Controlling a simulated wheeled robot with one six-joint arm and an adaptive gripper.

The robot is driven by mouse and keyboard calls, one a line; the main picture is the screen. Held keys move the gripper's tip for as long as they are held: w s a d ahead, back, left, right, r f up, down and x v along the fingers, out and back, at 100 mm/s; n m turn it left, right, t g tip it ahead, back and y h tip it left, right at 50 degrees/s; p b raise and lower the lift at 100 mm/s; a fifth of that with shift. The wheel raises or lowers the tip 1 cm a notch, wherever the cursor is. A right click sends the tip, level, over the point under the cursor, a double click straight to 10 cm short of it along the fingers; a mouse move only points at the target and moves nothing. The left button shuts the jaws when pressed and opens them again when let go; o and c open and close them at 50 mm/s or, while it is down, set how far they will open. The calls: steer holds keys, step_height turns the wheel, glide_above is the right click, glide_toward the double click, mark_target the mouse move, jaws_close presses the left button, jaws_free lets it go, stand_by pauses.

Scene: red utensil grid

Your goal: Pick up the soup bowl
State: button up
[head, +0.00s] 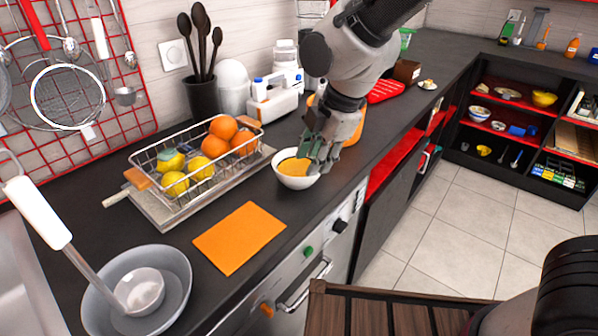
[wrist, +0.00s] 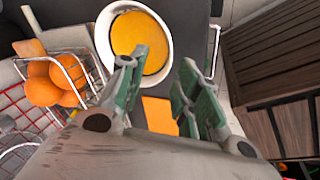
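The soup bowl (head: 290,170) is white with orange soup in it and stands upright on the dark counter. My gripper (head: 315,158) is over the bowl's right side, fingers pointing down, and hides part of the rim. In the wrist view, the bowl (wrist: 138,40) lies past the fingertips, with the left finger overlapping its lower rim. The green-padded fingers of my gripper (wrist: 158,68) are spread apart with nothing held between them. I cannot tell whether a finger touches the bowl.
A wire basket (head: 181,185) of oranges and lemons stands left of the bowl. An orange mat (head: 239,237) lies in front. A grey bowl with a ladle (head: 140,291) is at front left. White bottles (head: 272,97) stand behind. The counter's front edge is close right of the bowl.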

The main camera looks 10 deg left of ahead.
mark_target(307, 179)
steer(key=x, duration=0.5)
steer(key=shift+s+d+f, duration=0.15)
steer(key=shift+f, duration=0.15)
jaws_close()
